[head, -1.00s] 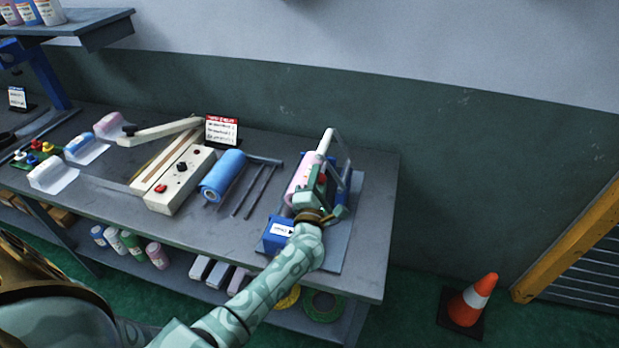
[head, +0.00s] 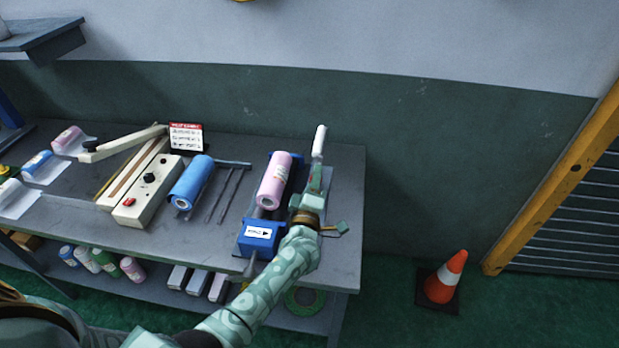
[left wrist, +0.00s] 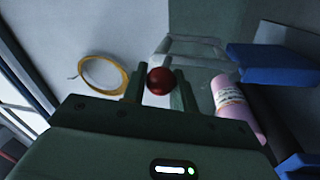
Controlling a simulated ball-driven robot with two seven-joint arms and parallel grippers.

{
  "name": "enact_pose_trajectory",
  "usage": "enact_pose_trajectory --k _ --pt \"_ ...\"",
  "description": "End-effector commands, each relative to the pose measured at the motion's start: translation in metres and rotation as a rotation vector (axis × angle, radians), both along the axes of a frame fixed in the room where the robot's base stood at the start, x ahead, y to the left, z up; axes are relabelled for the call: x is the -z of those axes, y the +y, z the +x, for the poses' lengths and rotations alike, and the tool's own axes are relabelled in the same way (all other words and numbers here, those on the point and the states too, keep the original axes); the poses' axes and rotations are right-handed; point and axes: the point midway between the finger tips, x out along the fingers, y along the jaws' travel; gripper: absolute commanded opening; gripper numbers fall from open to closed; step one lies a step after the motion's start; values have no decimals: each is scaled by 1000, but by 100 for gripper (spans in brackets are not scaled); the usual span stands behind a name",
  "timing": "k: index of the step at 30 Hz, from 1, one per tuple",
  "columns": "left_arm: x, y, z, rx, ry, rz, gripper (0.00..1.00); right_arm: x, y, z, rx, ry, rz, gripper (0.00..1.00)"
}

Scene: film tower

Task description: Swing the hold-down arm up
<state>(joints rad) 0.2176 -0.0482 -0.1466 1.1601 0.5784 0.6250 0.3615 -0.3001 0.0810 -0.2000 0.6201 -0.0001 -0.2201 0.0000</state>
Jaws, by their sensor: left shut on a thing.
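The hold-down arm shows as a white roller (head: 319,142) standing up just beyond my left gripper (head: 314,184), right of the pink film roll (head: 273,180). Its pale frame (left wrist: 195,42) shows in the left wrist view. My left gripper is shut on the arm's red ball knob (left wrist: 159,81), which sits between its fingers. The pink roll lies on the blue stand (head: 261,236), apart from the white roller; it also shows in the left wrist view (left wrist: 233,108). My gripper and wrist hide the arm's lower part in the head view. My right gripper is out of view.
A blue film roll (head: 192,181), thin rods and a cream sealer (head: 148,190) stand left on the grey bench (head: 335,245). A sign card (head: 186,137) stands behind. An orange cone (head: 446,277) is on the floor at right.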

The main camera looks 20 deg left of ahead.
Motion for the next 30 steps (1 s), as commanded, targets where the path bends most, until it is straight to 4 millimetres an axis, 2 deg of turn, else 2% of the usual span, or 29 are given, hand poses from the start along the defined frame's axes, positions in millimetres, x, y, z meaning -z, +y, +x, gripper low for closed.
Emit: enact_pose_trajectory --k 16,17,18,26,30 --pt "2 -3 0 3 10 24 0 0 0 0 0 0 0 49" --pt "2 -3 0 3 10 24 37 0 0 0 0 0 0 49" --pt "2 -3 0 2 9 23 48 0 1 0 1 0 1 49" --pt "1 -2 0 1 7 22 49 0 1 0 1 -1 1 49" --pt "4 -4 -7 1 8 21 49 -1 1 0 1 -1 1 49"
